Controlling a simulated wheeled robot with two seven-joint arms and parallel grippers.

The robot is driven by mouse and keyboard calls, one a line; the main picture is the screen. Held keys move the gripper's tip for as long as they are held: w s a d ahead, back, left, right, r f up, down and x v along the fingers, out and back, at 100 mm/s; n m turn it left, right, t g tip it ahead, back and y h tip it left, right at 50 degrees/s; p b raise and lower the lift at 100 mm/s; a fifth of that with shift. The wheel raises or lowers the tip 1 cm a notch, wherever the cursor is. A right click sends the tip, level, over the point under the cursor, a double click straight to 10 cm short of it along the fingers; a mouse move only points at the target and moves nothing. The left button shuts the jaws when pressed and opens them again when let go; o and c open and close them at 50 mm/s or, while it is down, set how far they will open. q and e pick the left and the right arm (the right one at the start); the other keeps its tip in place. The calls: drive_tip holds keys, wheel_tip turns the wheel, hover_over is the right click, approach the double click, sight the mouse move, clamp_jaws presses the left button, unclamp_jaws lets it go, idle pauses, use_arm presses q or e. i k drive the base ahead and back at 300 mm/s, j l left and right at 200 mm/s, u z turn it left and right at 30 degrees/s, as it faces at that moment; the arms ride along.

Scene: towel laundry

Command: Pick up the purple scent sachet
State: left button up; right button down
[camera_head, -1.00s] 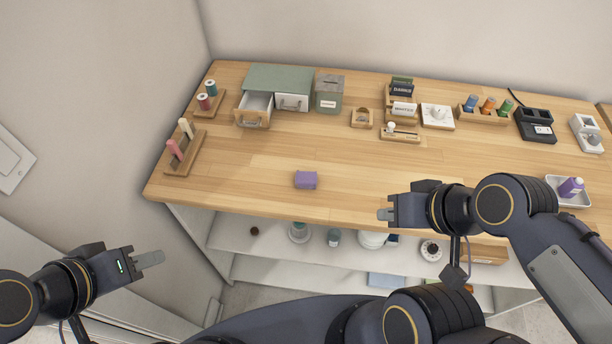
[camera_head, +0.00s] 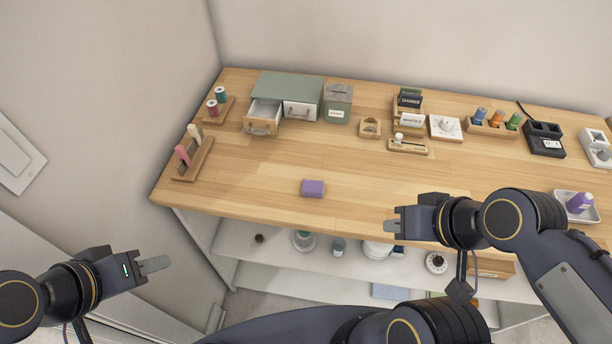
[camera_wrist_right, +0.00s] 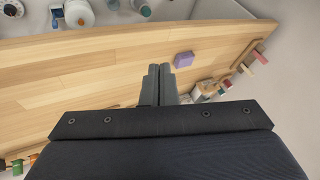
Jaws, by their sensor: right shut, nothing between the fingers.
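The purple scent sachet (camera_head: 313,189) lies on the wooden table towards its front edge, in the middle of the head view. It also shows in the right wrist view (camera_wrist_right: 184,59), just beyond the fingertips. My right gripper (camera_head: 389,225) is over the table's front edge, to the right of the sachet and apart from it. Its fingers are together and empty, as the right wrist view (camera_wrist_right: 159,68) shows. My left gripper (camera_head: 168,263) is at the lower left, in front of the table and away from the sachet. Its fingers look like one piece from this side.
A green-topped drawer box (camera_head: 286,90) stands at the back left, one drawer pulled out. Thread spools and a rack (camera_head: 194,158) are at the left end. Small holders line the back, and a tray (camera_head: 577,208) with a purple bottle is at right. The table around the sachet is clear.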

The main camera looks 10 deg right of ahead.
sight(310, 189)
drive_tip(key=l+u, duration=0.1)
drive_tip(key=u, duration=1.35)
drive_tip(key=k+l+u, duration=0.1)
drive_tip(key=k+l, duration=0.3)
drive_tip(key=k+l+u, duration=0.1)
drive_tip(key=k+l, duration=0.3)
drive_tip(key=k, duration=0.15)
drive_tip(key=i, duration=0.15)
